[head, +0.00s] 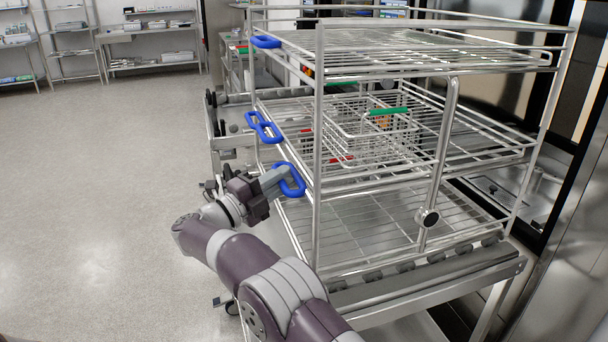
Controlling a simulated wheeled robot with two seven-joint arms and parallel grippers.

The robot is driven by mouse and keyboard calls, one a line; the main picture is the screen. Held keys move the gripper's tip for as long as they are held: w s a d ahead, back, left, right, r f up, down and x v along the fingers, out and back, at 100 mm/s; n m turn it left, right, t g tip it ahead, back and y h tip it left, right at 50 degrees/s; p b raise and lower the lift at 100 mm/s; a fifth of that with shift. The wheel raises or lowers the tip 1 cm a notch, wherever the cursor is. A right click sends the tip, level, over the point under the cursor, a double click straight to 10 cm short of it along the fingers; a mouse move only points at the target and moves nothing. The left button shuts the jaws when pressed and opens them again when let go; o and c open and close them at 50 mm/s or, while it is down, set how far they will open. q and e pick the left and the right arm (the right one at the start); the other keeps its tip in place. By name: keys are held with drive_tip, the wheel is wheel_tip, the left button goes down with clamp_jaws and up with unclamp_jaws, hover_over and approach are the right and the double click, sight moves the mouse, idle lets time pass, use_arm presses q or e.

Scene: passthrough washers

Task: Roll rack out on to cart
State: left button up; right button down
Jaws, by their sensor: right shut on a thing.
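The tall wire rack (318,150) has several shelf levels and blue loop handles on its left side. It stands upright over the roller rails of the metal cart (430,292). My right gripper (278,181) is shut on the lowest blue handle (291,181), at the rack's left side. Two more blue handles, a middle one (263,127) and a top one (265,41), are free. The rack's right end is close to the washer opening (515,190); I cannot tell whether any part is still inside. My left gripper is not in view.
A wire basket (372,130) with a green handle sits on the rack's middle shelf. The floor (110,200) to the left is clear. Storage shelves (150,40) stand at the back left. Steel washer panels (570,250) border the right side.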

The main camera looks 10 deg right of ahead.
drive_tip(key=shift+s+a+r, duration=0.1)
drive_tip(key=shift+a, duration=0.95)
drive_tip(key=c, duration=1.1)
unclamp_jaws()
drive_tip(key=v, duration=1.2)
drive_tip(key=shift+s+a, duration=0.2)
drive_tip(key=shift+a, duration=0.1)
drive_tip(key=shift+f, duration=0.25)
